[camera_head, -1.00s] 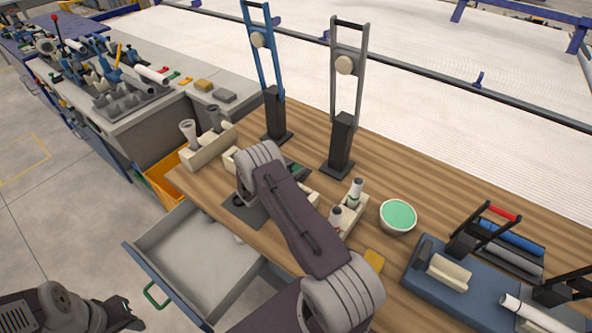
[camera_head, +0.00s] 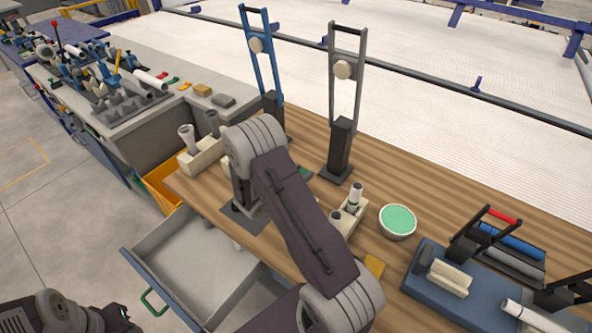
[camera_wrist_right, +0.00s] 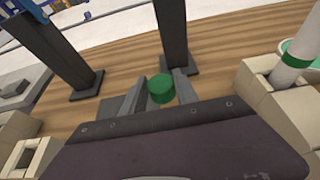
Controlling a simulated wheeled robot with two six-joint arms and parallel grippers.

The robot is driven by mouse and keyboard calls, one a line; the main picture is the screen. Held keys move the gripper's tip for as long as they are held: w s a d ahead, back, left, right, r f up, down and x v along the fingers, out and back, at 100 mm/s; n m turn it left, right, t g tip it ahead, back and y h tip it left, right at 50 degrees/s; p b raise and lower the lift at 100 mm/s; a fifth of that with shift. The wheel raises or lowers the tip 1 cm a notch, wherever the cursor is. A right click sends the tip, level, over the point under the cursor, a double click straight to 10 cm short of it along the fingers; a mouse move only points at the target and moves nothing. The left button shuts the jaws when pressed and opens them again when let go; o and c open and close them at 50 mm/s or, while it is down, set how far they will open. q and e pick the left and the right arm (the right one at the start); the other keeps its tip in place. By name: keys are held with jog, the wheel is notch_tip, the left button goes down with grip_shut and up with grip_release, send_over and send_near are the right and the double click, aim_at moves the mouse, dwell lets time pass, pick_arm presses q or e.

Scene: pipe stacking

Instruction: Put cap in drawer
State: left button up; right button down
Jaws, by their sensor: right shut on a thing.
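A green cap (camera_wrist_right: 161,90) is held between the two fingers of my right gripper (camera_wrist_right: 160,88), seen in the right wrist view above the wooden table. In the head view my right arm hides most of that gripper. The drawer (camera_head: 195,263) is pulled open at the table's left front side, with light grey inner walls and a green handle (camera_head: 152,302). The right gripper is beyond the drawer, over the table. My left gripper (camera_head: 122,316) is at the lower left, away from the table; its finger opening is unclear.
A grey upright stand (camera_head: 341,150) and a blue one (camera_head: 272,108) rise at the back. Cream blocks with tubes (camera_head: 354,199) stand on either side of the right gripper. A green-filled bowl (camera_head: 398,221) and a blue tray (camera_head: 420,292) are to the right.

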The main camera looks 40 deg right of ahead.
jog(key=shift+s+a+r, duration=0.3)
jog(key=shift+s+r, duration=0.2)
jog(key=shift+s, duration=0.3)
jog(key=shift+s+a+r, duration=0.25)
jog(key=shift+s+r, duration=0.2)
jog(key=shift+s, duration=0.3)
